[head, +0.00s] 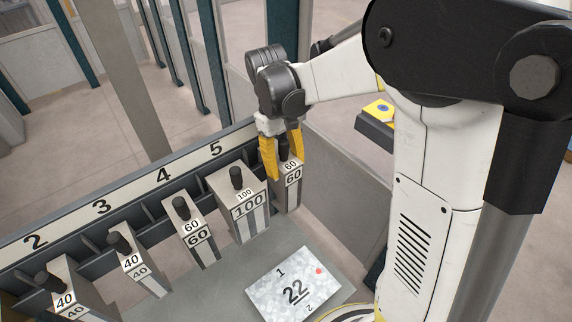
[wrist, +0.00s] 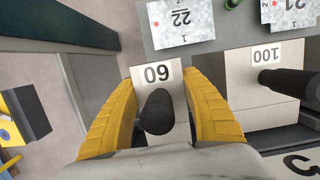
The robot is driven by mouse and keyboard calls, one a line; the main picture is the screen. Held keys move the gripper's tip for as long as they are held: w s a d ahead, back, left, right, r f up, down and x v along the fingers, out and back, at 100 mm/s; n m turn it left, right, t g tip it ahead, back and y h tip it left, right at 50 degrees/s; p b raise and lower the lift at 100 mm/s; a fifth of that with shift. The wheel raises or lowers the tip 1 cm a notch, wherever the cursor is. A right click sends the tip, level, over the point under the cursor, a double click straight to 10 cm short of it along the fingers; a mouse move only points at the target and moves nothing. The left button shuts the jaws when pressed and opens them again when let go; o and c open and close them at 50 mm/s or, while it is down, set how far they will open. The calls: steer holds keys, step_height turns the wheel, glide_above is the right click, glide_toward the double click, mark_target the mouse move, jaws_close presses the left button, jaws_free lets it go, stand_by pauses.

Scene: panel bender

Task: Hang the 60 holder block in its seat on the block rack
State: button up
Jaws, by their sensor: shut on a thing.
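The block hangs about upright at the right end of the block rack (head: 190,163), just right of the 100 block (head: 250,207). In the wrist view the held 60 block (wrist: 157,74) lies between the fingers, its dark knob toward the camera. My gripper covers the rack's end past number 5, and I cannot tell whether the block touches its seat. Another 60 block (head: 199,243) sits below number 4.
Two 40 blocks (head: 131,263) (head: 67,296) sit leftward along the rack. A card marked 22 (head: 293,288) lies on the grey surface in front. A grey panel (head: 340,195) stands right of the held block. A yellow-and-black device (head: 378,112) is behind my arm.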

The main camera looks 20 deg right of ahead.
mark_target(280, 139)
steer(key=shift+f, duration=0.25)
steer(key=o, duration=1.5)
steer(key=shift+c, duration=0.2)
steer(key=v, duration=1.2)
steer(key=shift+w+a, duration=0.1)
